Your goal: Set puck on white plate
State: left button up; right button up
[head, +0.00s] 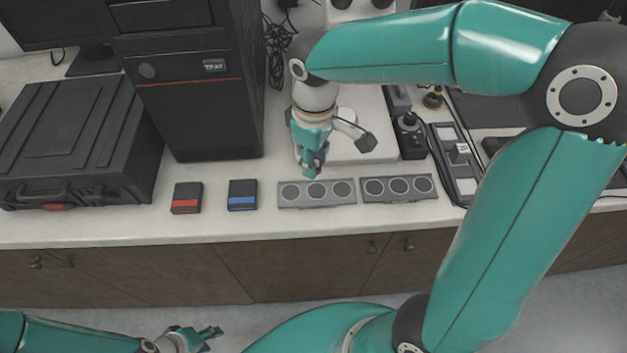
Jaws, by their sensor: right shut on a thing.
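My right gripper (313,168) hangs down in the middle of the head view, above the back edge of the left grey strip with round wells. It is shut on a small puck (319,158), which is mostly hidden by the fingers; only a dark, reddish bit shows. The white plate (372,148) lies flat behind and to the right of the gripper, partly covered by the wrist. My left gripper (210,334) is low in the view, in front of the counter and far from the puck. Its fingers look apart and empty.
Two grey strips with round wells (317,205) (398,201) lie along the counter front. A red-marked box (187,205) and a blue-marked box (242,202) are left of them. A black joystick unit (410,145) stands right of the plate. A black tower (205,120) stands behind left.

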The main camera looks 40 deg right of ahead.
aim_at(315, 190)
notch_tip(315, 190, down, 7)
jog(key=shift+s+f, duration=0.1)
jog(key=shift+f, duration=0.1)
dwell(0.3)
jog(key=o, duration=0.7)
jog(key=shift+r, duration=0.1)
notch_tip(315, 190, up, 12)
dwell(0.7)
